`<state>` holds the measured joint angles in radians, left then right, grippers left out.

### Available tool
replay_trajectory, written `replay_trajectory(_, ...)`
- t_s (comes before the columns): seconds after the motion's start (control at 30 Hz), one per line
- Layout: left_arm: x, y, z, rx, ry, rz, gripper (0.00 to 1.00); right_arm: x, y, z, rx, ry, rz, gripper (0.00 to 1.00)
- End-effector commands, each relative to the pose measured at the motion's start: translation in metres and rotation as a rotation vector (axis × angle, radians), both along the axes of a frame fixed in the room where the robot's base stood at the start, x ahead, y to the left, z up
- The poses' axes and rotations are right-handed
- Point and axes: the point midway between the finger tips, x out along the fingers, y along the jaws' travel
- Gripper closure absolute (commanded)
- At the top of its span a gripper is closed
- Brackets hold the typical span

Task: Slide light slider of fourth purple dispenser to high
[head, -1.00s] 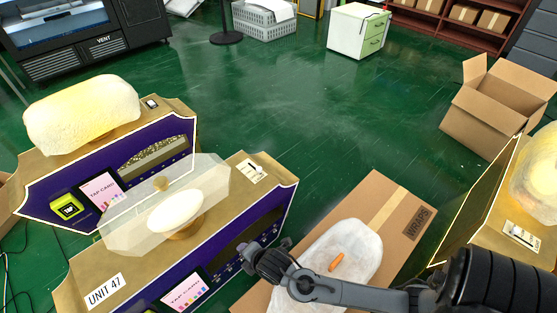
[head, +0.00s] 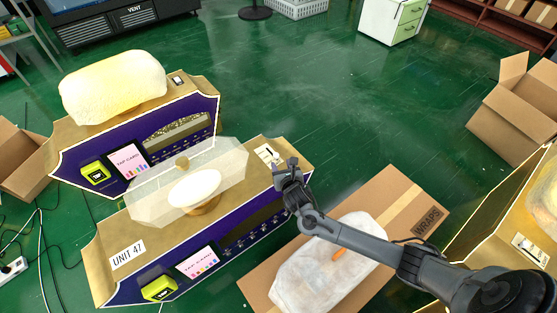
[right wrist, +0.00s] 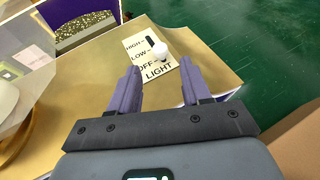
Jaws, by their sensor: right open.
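The purple dispenser marked UNIT 47 (head: 140,283) has a gold top with a white light slider plate (head: 265,153) at its right end. In the right wrist view the plate (right wrist: 136,54) reads HIGH, LOW, OFF, LIGHT. A white slider knob (right wrist: 161,48) stands over the black slot, toward the LOW and OFF end; its exact setting is hard to tell. My right gripper (head: 283,164) is at the near right edge of the plate. Its fingers (right wrist: 157,78) are open and empty, just short of the knob. My left gripper is out of view.
Another purple dispenser (head: 75,170) with a glowing lamp (head: 112,85) stands behind. UNIT 47 carries a clear octagonal panel and an oval lamp (head: 195,188). A cardboard box (head: 400,195) with a white wrapped package lies to the right. Another dispenser (head: 505,225) is at far right.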

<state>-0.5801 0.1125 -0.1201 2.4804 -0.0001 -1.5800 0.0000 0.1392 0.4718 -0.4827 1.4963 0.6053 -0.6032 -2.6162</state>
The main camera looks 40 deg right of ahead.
Motion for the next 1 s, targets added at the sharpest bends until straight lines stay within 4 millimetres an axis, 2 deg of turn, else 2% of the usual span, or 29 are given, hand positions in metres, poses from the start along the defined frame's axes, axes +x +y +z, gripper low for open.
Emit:
replay_trajectory(0.03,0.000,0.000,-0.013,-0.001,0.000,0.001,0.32,0.008,-0.004,-0.009,0.002,-0.002,-0.002,0.52)
replay_trajectory(0.1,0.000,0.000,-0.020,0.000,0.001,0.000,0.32,0.018,-0.008,-0.014,0.003,-0.002,-0.002,0.52)
replay_trajectory(0.4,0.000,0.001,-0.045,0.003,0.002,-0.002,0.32,0.051,-0.023,-0.026,0.004,-0.002,-0.001,0.52)
replay_trajectory(0.6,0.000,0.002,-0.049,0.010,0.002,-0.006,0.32,0.058,-0.027,-0.028,0.004,-0.001,-0.001,0.52)
replay_trajectory(0.87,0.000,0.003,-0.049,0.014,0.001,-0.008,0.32,0.059,-0.027,-0.027,0.004,0.000,0.000,0.52)
replay_trajectory(0.9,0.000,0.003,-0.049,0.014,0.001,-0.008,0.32,0.059,-0.027,-0.027,0.004,0.000,0.000,0.53)
replay_trajectory(1.0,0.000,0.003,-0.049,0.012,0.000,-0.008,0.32,0.059,-0.027,-0.027,0.004,0.000,0.000,0.69)
